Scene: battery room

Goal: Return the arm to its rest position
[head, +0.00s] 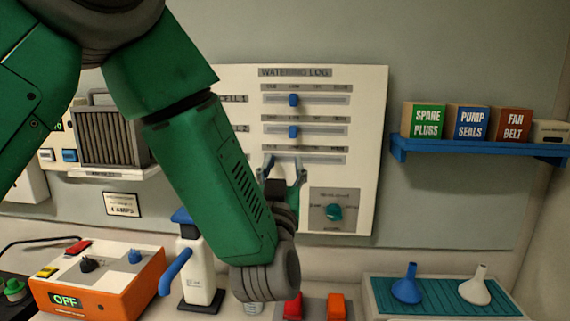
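My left arm, green with grey joints, comes in from the upper left and crosses the middle of the head view. Its gripper (283,163) points up in front of the white watering log panel (370,100), at the third slider row. The two fingers are spread apart, and I see nothing held between them. Whether they touch the panel I cannot tell. The third row's knob is not visible. Blue knobs show on the first slider (294,100) and second slider (294,132). My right gripper is not in view.
A green dial (334,212) is right of the gripper. Below stand a white bottle (197,265), an orange control box (110,290) reading OFF, and a tray (450,310) with a blue funnel (407,288) and a white funnel (476,288). A blue shelf (480,150) holds several boxes at right.

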